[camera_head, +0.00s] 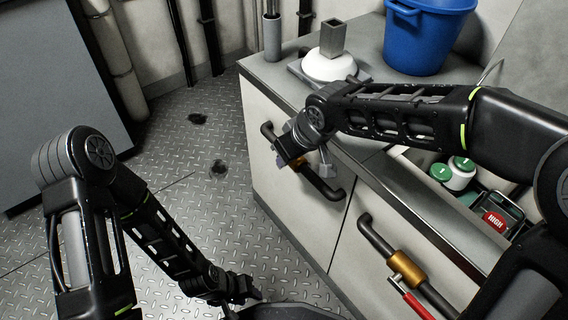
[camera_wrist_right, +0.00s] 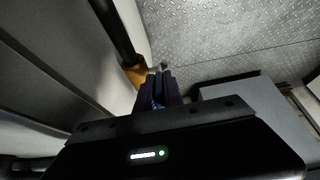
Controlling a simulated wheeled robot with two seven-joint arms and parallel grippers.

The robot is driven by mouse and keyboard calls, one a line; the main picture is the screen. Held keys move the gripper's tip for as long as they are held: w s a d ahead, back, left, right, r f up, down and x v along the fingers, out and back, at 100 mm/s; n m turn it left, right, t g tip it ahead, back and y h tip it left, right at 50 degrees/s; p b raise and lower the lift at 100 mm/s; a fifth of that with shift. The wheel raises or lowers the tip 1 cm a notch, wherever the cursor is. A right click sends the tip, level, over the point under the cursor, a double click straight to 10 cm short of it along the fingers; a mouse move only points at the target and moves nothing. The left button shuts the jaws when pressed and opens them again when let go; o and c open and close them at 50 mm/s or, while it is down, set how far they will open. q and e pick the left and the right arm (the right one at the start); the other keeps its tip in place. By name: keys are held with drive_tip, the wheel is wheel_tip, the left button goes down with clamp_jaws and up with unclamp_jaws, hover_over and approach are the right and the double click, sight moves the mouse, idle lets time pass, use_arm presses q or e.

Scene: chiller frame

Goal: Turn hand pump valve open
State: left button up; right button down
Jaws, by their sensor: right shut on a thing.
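A black pipe (camera_head: 325,188) on the front of the left cabinet carries a valve, mostly hidden behind my right gripper (camera_head: 291,157). A small grey handle piece (camera_head: 326,166) shows beside the gripper. In the right wrist view, the valve's brass body (camera_wrist_right: 138,75) sits on the pipe (camera_wrist_right: 113,28) just beyond my right fingers (camera_wrist_right: 158,88). The fingers are close together on the valve handle, whose grey tip shows past them. My left gripper (camera_head: 246,289) hangs low at the bottom of the head view, away from the valve; its fingers are unclear.
A second pipe to the right has a brass valve (camera_head: 406,266) with a red handle (camera_head: 412,299). On the counter are a white base with a grey square post (camera_head: 332,38) and a blue bucket (camera_head: 427,35). Green-topped caps (camera_head: 461,172) sit in a recess. The metal floor (camera_head: 190,150) is mostly clear.

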drive_tip(key=shift+s+d+f+t+y+b, duration=0.3)
drive_tip(key=shift+t+y+b, duration=0.25)
drive_tip(key=shift+b, duration=0.65)
use_arm(q)
drive_tip(key=f, duration=0.3)
drive_tip(key=shift+w+d+f, duration=0.1)
drive_tip(key=shift+w+f, duration=0.25)
drive_tip(key=shift+f, duration=0.05)
